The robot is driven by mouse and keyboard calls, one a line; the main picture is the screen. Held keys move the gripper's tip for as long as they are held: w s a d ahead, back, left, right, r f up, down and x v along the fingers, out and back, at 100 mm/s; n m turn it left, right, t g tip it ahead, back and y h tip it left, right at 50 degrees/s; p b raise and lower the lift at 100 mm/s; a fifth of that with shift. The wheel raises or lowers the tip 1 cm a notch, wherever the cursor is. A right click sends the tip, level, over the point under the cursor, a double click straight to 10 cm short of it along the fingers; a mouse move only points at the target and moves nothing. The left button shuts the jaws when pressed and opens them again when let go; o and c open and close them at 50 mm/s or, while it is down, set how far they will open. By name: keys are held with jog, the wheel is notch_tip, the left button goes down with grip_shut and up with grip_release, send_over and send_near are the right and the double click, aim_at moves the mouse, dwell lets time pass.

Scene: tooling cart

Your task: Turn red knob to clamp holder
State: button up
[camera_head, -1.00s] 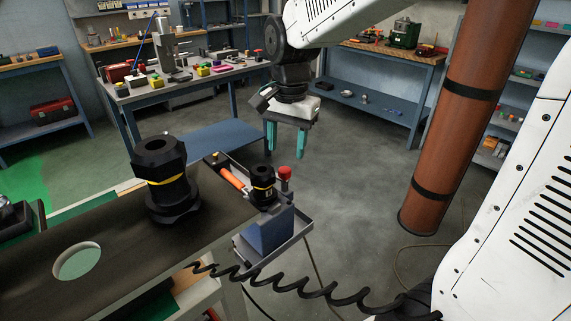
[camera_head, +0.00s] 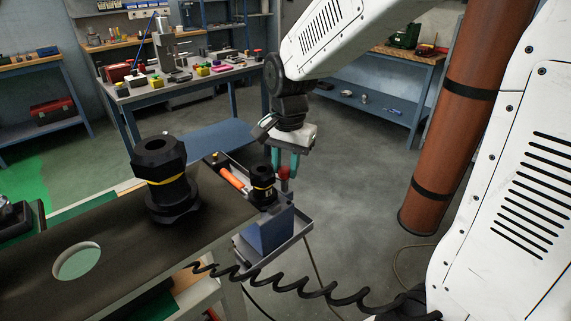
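The red knob (camera_head: 284,172) stands on top of the blue-grey clamp block at the right end of the cart. My gripper (camera_head: 285,172) points down with its two teal fingers at the knob's height, one on the left and one on the right of it in the picture. The fingers stand apart; I cannot tell whether either touches the knob. The small black holder with a yellow band (camera_head: 262,186) stands upright in the block (camera_head: 273,232), just left of the knob and close to the left finger.
A large black holder with a yellow band (camera_head: 167,184) stands on the dark cart top (camera_head: 120,245), near a round hole (camera_head: 77,262). An orange-handled tool (camera_head: 232,179) lies behind the small holder. A coiled black cable (camera_head: 300,287) hangs in front. Workbenches stand farther back.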

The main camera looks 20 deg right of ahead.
jog(key=shift+n, duration=0.5)
jog(key=n, duration=0.6)
jog(key=shift+n, duration=0.3)
jog(key=n, duration=0.3)
jog(key=shift+w+n, duration=0.1)
jog(key=shift+n, duration=0.2)
jog(key=shift+a+n+g, duration=0.1)
jog(key=shift+n+g, duration=0.2)
jog(key=shift+n, duration=1.6)
jog(key=o, duration=1)
